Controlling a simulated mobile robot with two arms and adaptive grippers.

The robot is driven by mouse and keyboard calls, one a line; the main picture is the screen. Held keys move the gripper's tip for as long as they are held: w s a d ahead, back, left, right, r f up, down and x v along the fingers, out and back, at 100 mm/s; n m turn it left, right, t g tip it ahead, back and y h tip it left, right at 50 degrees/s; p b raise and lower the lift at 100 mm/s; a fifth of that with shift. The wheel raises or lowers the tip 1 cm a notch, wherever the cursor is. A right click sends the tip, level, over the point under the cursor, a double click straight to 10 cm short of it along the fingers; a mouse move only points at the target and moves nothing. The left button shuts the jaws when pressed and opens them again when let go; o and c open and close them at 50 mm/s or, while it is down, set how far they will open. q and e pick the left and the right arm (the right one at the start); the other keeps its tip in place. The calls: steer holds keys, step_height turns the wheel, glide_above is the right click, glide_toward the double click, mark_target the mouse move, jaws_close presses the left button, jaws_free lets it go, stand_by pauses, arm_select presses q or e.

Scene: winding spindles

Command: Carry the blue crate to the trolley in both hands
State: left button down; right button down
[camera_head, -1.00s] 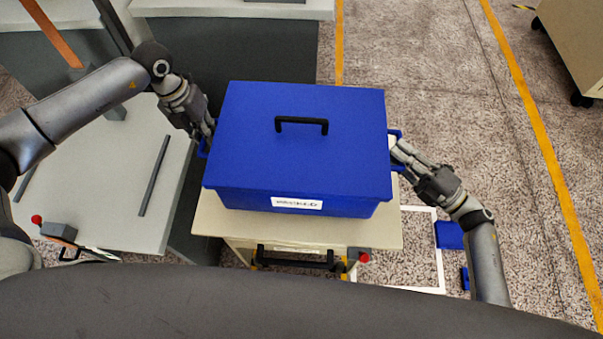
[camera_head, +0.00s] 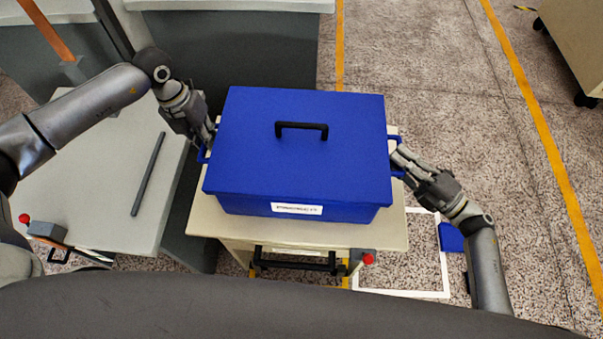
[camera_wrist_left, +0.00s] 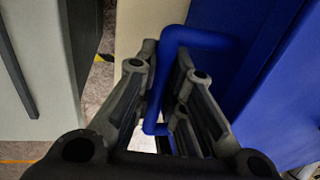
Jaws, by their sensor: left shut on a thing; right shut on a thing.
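The blue crate (camera_head: 300,150) has a lid with a black handle and a white label on its near side. It is over the beige top of the trolley (camera_head: 380,235); whether it rests on it or hangs just above, I cannot tell. My left gripper (camera_head: 208,138) is shut on the crate's left side handle, and the left wrist view shows the blue handle (camera_wrist_left: 168,75) between the fingers (camera_wrist_left: 160,100). My right gripper (camera_head: 398,160) is shut on the right side handle. The crate looks level.
A grey-white table (camera_head: 100,190) with a dark rod (camera_head: 148,175) stands close on the left. Another bench (camera_head: 235,50) is behind the crate. A white floor frame (camera_head: 440,270) and a blue object (camera_head: 451,237) lie to the right. The floor at the right is open up to the yellow line (camera_head: 550,150).

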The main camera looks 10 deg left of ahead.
arm_select(q)
steer(key=shift+a+f, duration=0.1)
steer(key=shift+f, duration=0.2)
arm_select(e)
steer(key=shift+d+f, duration=0.1)
steer(key=shift+f, duration=0.15)
arm_select(q)
steer(key=c, duration=1.5)
jaws_free()
steer(key=shift+r, duration=0.1)
arm_select(e)
steer(key=c, duration=1.5)
jaws_free()
steer(key=shift+s, duration=0.1)
arm_select(q)
step_height(320, 180, up, 12)
steer(key=a, duration=0.2)
arm_select(e)
steer(key=v, duration=1.1)
steer(key=shift+s+d, duration=0.25)
steer(key=shift+d, duration=0.05)
arm_select(q)
steer(key=shift+a, duration=0.1)
steer(key=shift+s, duration=0.1)
